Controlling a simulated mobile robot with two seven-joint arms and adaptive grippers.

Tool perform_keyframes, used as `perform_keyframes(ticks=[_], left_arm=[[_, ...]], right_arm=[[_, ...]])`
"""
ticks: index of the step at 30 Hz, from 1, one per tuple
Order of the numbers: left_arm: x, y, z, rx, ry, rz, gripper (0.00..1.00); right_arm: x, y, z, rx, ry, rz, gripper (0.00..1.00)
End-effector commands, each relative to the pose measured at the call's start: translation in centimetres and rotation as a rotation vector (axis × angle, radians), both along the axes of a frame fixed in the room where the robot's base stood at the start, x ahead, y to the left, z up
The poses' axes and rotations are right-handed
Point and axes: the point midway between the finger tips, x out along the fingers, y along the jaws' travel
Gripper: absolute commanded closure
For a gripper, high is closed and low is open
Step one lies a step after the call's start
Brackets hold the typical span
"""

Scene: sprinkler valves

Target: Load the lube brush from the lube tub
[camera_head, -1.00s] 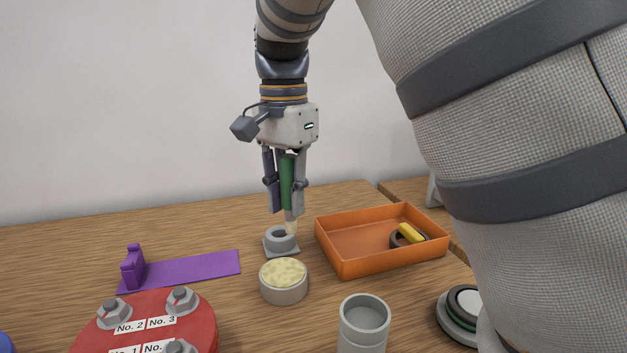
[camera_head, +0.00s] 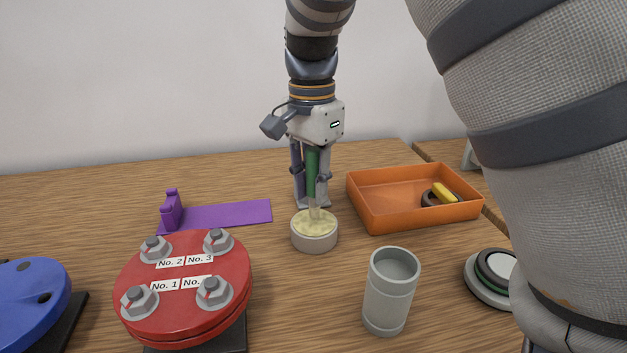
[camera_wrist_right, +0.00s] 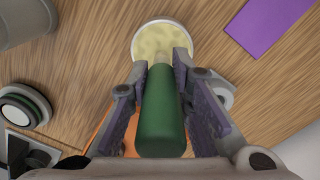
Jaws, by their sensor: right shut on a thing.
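The lube brush has a green handle (camera_head: 311,172) and a pale tip that points down. My right gripper (camera_head: 311,200) is shut on the handle, which also shows between the fingers in the right wrist view (camera_wrist_right: 162,112). The lube tub (camera_head: 314,241) is a low, round grey cup with a pale yellow, speckled surface. It also shows at the top of the right wrist view (camera_wrist_right: 136,40). The brush tip is over the tub's surface, at or very near the lube; I cannot tell whether it touches. My left gripper is not in view.
An orange tray (camera_head: 382,216) with a dark ring and a yellow piece stands right of the tub. A grey cup (camera_head: 387,305) is in front. A red flange (camera_head: 185,322) with bolts and a purple stand (camera_head: 235,214) are left. A grey holder is mostly hidden behind the gripper.

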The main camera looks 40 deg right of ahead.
Motion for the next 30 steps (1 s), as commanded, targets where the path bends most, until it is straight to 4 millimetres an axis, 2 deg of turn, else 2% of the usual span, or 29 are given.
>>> perform_keyframes(ticks=[30], left_arm=[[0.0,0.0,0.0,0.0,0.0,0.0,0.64]], right_arm=[[0.01,0.0,-0.78,0.0,0.0,0.0,1.0]])
